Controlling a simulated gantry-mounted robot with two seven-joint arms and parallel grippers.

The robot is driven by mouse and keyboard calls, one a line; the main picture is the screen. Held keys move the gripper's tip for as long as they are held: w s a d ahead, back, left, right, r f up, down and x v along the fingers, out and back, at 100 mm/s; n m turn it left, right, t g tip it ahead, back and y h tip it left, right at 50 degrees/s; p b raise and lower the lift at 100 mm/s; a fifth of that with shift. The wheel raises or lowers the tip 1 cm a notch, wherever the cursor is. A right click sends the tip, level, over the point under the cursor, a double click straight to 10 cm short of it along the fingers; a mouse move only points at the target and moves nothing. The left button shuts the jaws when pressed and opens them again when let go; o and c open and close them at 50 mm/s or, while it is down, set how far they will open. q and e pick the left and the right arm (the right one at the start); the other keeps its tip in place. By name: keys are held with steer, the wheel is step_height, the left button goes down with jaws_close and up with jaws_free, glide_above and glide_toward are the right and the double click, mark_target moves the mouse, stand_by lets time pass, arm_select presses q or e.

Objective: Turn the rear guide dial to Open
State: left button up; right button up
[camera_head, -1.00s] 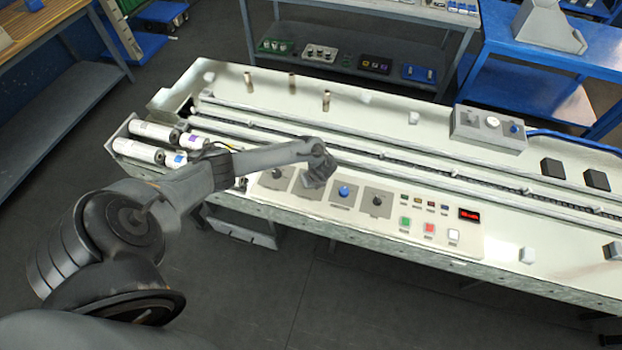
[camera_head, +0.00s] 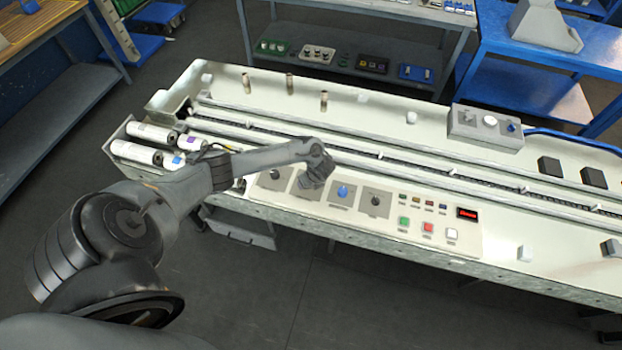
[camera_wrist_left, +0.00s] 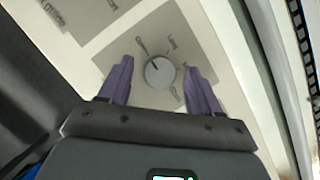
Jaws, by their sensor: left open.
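A round grey dial (camera_wrist_left: 160,71) on a grey square plate shows in the left wrist view, with small labels around it that are too blurred to read surely. A dark pointer mark on it points toward the upper left of that view. My left gripper (camera_wrist_left: 160,80) is open, with one purple finger on each side of the dial; I cannot tell whether they touch it. In the head view my left gripper (camera_head: 316,178) is over the second plate from the left on the control panel and hides its dial. My right gripper is in neither view.
Green, red and white buttons and a red display (camera_head: 467,214) lie farther right. Long rails (camera_head: 400,160) run behind the panel.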

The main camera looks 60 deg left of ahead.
arm_select(q)
steer(key=p+v, duration=0.3)
steer(key=v, duration=0.7)
steer(key=shift+d+r+p, duration=0.2)
steer(key=shift+r+p, duration=0.05)
steer(key=shift+p, duration=0.1)
steer(key=shift+s, duration=0.1)
